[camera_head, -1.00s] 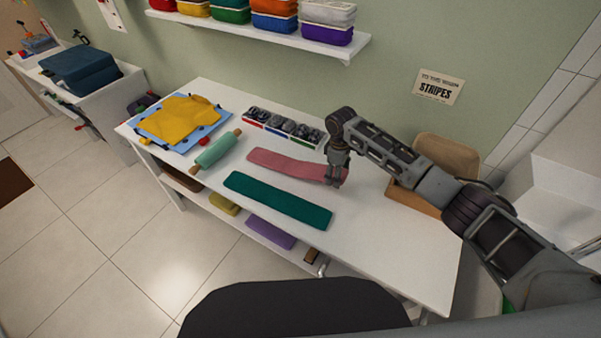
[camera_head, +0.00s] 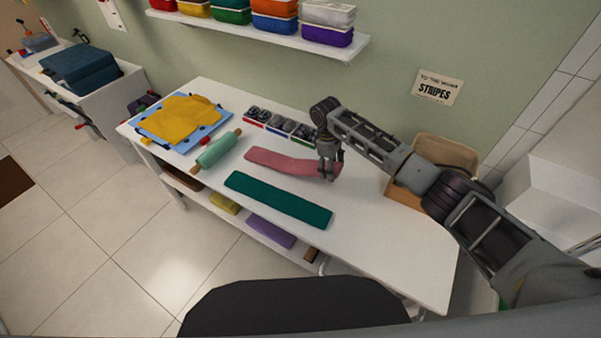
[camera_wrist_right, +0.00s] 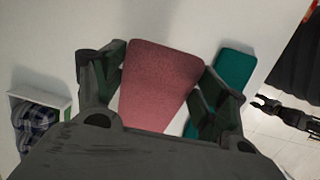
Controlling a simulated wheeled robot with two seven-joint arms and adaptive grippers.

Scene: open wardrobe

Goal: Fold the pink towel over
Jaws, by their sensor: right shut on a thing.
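The pink towel (camera_head: 280,161) lies as a long strip on the white table, behind the green towel (camera_head: 277,199). My right gripper (camera_head: 330,176) is at its right end and is shut on it. In the right wrist view the pink towel (camera_wrist_right: 160,80) runs between the two fingers of my right gripper (camera_wrist_right: 163,85), and the green towel (camera_wrist_right: 234,72) shows beyond the right finger. The fingers partly hide the gripped end. My left gripper does not show in the head view.
A mint rolling pin (camera_head: 216,151) and a yellow cloth on a blue board (camera_head: 222,121) lie to the left. A compartment tray (camera_head: 256,124) stands behind the pink towel. A brown box (camera_head: 446,151) is at the right. The table's front right is clear.

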